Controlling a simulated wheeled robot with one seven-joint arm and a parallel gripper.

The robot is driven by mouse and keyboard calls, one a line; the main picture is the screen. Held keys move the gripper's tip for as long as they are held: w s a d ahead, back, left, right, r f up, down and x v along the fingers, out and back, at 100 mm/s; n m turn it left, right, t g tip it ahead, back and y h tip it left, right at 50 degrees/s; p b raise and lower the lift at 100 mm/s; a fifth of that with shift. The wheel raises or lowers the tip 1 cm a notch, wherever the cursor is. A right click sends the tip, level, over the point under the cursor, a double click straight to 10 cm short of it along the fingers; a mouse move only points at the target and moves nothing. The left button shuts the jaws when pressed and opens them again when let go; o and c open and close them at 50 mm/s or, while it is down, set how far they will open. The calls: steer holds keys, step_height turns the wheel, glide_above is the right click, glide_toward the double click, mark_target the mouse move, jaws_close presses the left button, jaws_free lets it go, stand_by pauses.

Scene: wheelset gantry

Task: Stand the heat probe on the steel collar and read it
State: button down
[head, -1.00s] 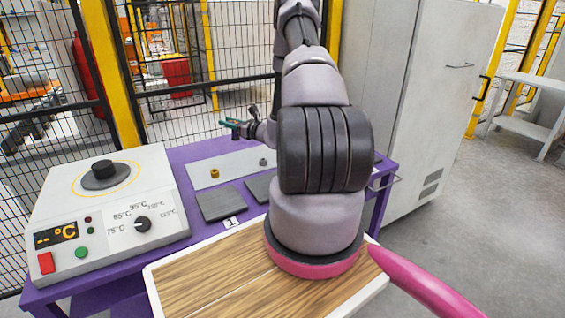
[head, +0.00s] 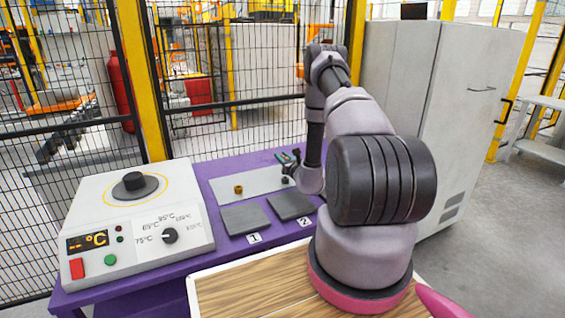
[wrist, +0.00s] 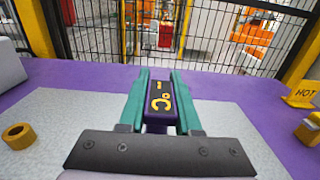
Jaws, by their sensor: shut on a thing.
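The heat probe (wrist: 161,100) is a dark purple block with a yellow °C mark, between the teal fingers of my gripper (wrist: 160,80) in the wrist view. My gripper (head: 287,158) is shut on it, over the back right of the light plate. The steel collar (head: 286,180) is a small grey piece on that plate, just below the gripper in the head view. I cannot tell whether probe and collar touch. The collar is not visible in the wrist view. A brass collar (head: 238,189) stands to the left on the plate; it also shows in the wrist view (wrist: 18,136).
A heater box (head: 140,225) with a dial and a °C display stands on the left of the purple table. Pads marked 1 (head: 245,219) and 2 (head: 290,206) lie in front of the plate. A yellow HOT sign (wrist: 302,92) stands at right. Mesh fence rises behind.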

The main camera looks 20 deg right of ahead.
steer(key=shift+f, duration=0.9)
steer(key=c, duration=0.6)
jaws_free()
steer(key=shift+f, duration=0.15)
